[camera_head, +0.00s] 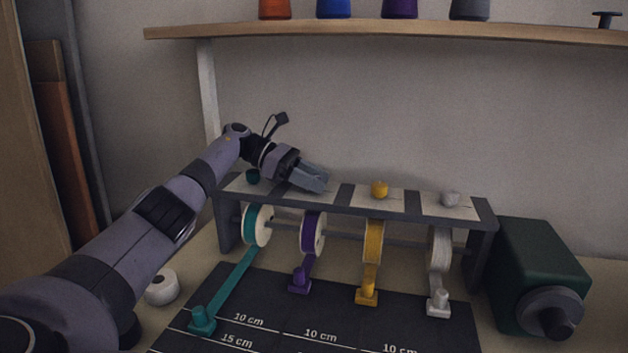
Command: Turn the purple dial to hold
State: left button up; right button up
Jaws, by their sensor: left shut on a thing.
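A grey rack (339,201) carries a row of dials on pale plates, with ribbon spools below. My left gripper (318,183) reaches in from the left over the second plate, above the purple ribbon spool (313,232). It is shut on the purple dial, which its fingers hide, so the dial's pointing cannot be read. The yellow dial (379,189) and the white dial (451,198) stand clear to the right. My right gripper is not in view.
Teal, purple, yellow and white ribbons end in clips on a dark marked mat (262,300). A dark green machine (537,262) stands at the right. A white roll (162,288) lies at the left. A shelf (420,36) with thread spools hangs above.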

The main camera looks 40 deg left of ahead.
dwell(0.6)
pick_arm(q)
jog(key=o, duration=1)
jog(key=shift+c, duration=0.2)
jog(key=shift+n+t+y+p, duration=0.4)
jog(key=shift+n+t+y, duration=0.3)
jog(key=shift+n+t, duration=0.25)
